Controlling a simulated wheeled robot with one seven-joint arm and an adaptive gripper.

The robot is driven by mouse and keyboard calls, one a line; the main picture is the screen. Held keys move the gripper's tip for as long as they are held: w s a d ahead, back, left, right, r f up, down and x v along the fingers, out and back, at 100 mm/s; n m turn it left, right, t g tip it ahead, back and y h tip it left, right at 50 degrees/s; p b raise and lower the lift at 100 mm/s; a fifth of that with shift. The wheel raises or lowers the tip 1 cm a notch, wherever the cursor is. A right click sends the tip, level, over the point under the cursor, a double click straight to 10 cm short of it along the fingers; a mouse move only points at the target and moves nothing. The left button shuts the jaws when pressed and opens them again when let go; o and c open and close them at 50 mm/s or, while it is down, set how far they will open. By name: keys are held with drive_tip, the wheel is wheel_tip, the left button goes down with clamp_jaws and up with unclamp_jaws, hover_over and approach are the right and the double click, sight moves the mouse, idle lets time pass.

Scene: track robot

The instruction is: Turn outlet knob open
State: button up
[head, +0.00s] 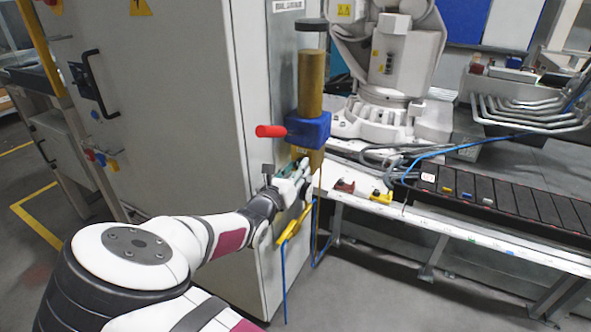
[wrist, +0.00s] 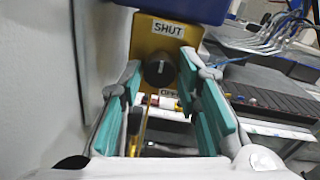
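The outlet knob (wrist: 158,73) is a round black dial on a yellow block (wrist: 148,42) in the wrist view. A small pale mark on the knob appears to point up toward "SHUT". My gripper (wrist: 160,60) is open, its teal-padded fingers on the left and right of the knob with gaps visible. I cannot tell if the tips reach its depth. In the head view my gripper (head: 303,165) is at the yellow block under the blue body; the knob is hidden there.
A grey cabinet (head: 190,120) stands close on the left. A white bench (head: 480,238) with a black rack (head: 505,198) is on the right.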

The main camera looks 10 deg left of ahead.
clamp_jaws()
drive_tip(key=shift+m, duration=0.3)
drive_tip(key=m+p, duration=0.1)
drive_tip(key=m, duration=0.1)
drive_tip(key=shift+m+p, duration=0.35)
drive_tip(key=shift+m, duration=0.05)
drive_tip(key=shift+f+m+h, duration=0.1)
drive_tip(key=shift+m+h, duration=0.15)
drive_tip(key=shift+m, duration=3.45)
drive_tip(key=shift+f+m+h, duration=0.1)
drive_tip(key=shift+m+h, duration=0.15)
drive_tip(key=shift+m, duration=3.45)
